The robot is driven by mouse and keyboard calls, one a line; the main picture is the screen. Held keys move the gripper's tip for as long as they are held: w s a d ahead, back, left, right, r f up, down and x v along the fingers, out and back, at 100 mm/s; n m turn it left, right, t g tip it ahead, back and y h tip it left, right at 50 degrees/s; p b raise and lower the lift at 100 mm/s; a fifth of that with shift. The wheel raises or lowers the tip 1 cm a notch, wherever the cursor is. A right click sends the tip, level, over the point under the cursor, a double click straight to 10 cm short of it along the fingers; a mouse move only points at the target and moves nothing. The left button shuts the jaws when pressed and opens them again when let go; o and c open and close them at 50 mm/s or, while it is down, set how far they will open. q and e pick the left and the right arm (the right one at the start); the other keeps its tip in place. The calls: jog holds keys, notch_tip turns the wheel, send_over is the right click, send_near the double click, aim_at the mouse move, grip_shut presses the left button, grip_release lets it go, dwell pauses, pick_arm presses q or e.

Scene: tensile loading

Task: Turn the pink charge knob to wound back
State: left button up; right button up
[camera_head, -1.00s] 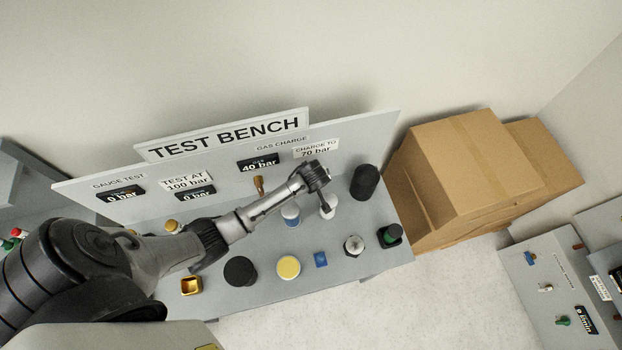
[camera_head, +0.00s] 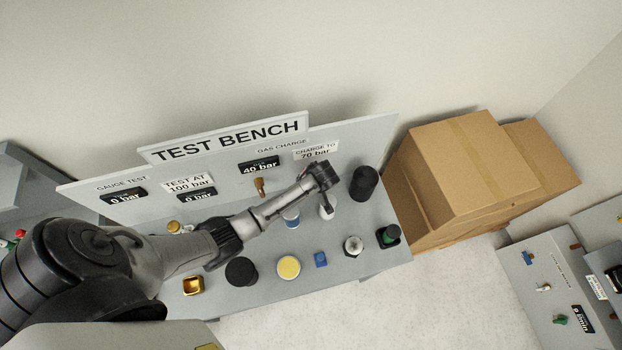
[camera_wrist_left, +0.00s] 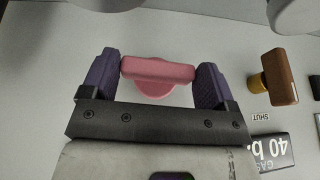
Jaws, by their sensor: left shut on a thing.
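The pink charge knob (camera_wrist_left: 158,70) has a bar-shaped grip over a round base and sits on the grey panel in the left wrist view. My left gripper (camera_wrist_left: 158,64) has its purple fingers at the two ends of the knob's bar and is shut on it. The bar lies nearly level in that view, tilted slightly. In the head view my left gripper (camera_head: 322,178) is at the right part of the test bench panel, and I cannot make out the knob there. My right gripper is in neither view.
A brown valve handle (camera_wrist_left: 280,76) marked SHUT is right of the knob, by the 40 bar gas display (camera_head: 259,164). A black cylinder (camera_head: 364,182) stands close right of the gripper. Several caps and fittings lie on the bench top (camera_head: 335,270). Cardboard boxes (camera_head: 470,170) stand further right.

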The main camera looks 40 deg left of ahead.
pick_arm(q)
jog(key=shift+w+d+f+m+g+y, duration=0.1)
jog(key=shift+w+m+g+y, duration=0.1)
jog(key=shift+g+y, duration=0.55)
jog(key=shift+w+d+f+m+g+y, duration=0.15)
jog(key=shift+g+y, duration=0.3)
jog(key=shift+g, duration=0.6)
jog(key=shift+a+r, duration=0.1)
jog(key=shift+r, duration=0.05)
jog(key=o, duration=0.8)
jog(key=b+v, duration=0.2)
jog(key=v, duration=1.1)
jog(key=shift+w+d+r, duration=0.2)
jog(key=shift+w+d, duration=0.05)
jog(key=shift+d, duration=0.15)
